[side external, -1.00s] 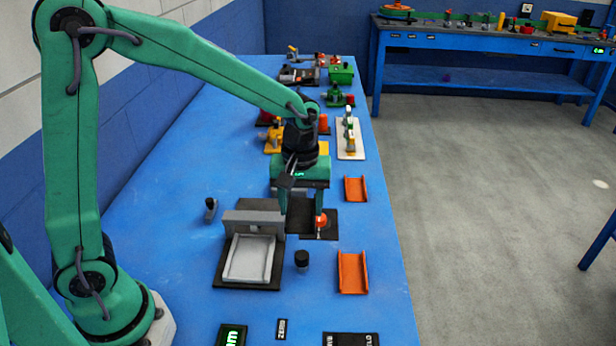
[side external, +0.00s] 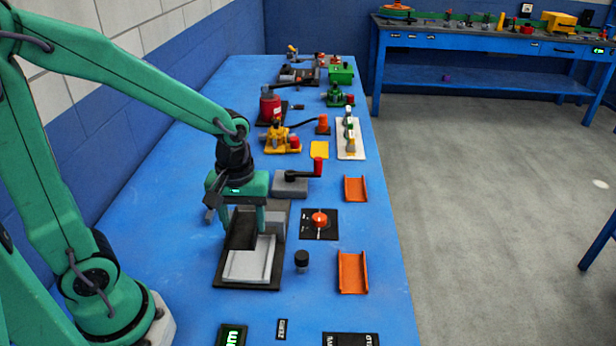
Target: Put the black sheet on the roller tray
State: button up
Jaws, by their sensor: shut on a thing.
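My gripper (side external: 239,228), with green fingers, is shut on the black sheet (side external: 240,236). The sheet hangs between the fingers over the rear part of the light grey tray. This pale, low-walled tray (side external: 250,262) sits on a black base and appears to be the roller tray. Its front part looks empty. A grey block at its back (side external: 276,222) is partly hidden by my gripper and the sheet. I cannot tell whether the sheet touches the tray.
A red knob on a black plate (side external: 319,219) stands to the right. A black knob (side external: 301,259) is beside the tray. Orange trays (side external: 352,273) lie along the right edge. A grey block with a red-handled lever (side external: 290,184) stands behind. The blue bench (side external: 160,215) is clear at left.

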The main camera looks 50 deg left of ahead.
aim_at(245, 230)
jog(key=shift+f, duration=0.1)
jog(key=shift+f, duration=2.35)
jog(key=shift+f, duration=1.55)
jog(key=shift+w+a+f, duration=0.15)
jog(key=shift+w+a, duration=0.2)
dwell(1.1)
jog(key=shift+f, duration=0.35)
dwell(0.4)
jog(key=o, duration=1.4)
jog(key=shift+w+r, duration=0.1)
jog(key=shift+r, duration=0.1)
